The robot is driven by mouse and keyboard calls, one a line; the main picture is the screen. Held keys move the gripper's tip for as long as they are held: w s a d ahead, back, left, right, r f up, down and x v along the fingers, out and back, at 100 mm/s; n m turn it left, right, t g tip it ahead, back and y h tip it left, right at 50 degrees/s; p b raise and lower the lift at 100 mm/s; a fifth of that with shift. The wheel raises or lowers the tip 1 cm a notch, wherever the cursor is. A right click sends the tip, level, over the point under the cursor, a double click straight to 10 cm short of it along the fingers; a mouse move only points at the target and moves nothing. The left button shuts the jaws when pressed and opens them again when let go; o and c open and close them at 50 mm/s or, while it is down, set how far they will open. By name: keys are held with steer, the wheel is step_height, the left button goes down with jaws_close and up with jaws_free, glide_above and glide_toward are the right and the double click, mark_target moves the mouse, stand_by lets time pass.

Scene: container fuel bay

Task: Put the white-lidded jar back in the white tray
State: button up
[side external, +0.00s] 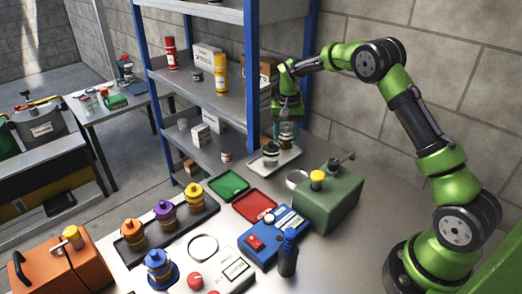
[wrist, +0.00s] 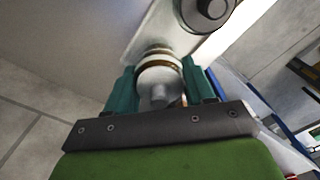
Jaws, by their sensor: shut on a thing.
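The white-lidded jar (wrist: 158,80) sits between the two teal fingers of my gripper (wrist: 156,92) in the wrist view. My gripper (side external: 287,118) is shut on it in the side view, pointing down over the back right part of the white tray (side external: 291,158). The held jar's body (side external: 287,139) shows only partly below the fingers. Whether its base touches the tray cannot be told. The tray also shows behind the jar in the wrist view (wrist: 150,34). Another jar (side external: 270,153) with a dark, grey-centred lid (wrist: 210,7) stands in the tray, beside the held one.
Red (side external: 255,206) and green (side external: 228,185) trays lie to the left front. Blue shelf posts (side external: 252,85) rise close behind my gripper.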

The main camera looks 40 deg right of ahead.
steer(key=shift+f, duration=0.95)
steer(key=shift+f, duration=0.15)
steer(key=o, duration=1.1)
steer(key=shift+o, duration=0.2)
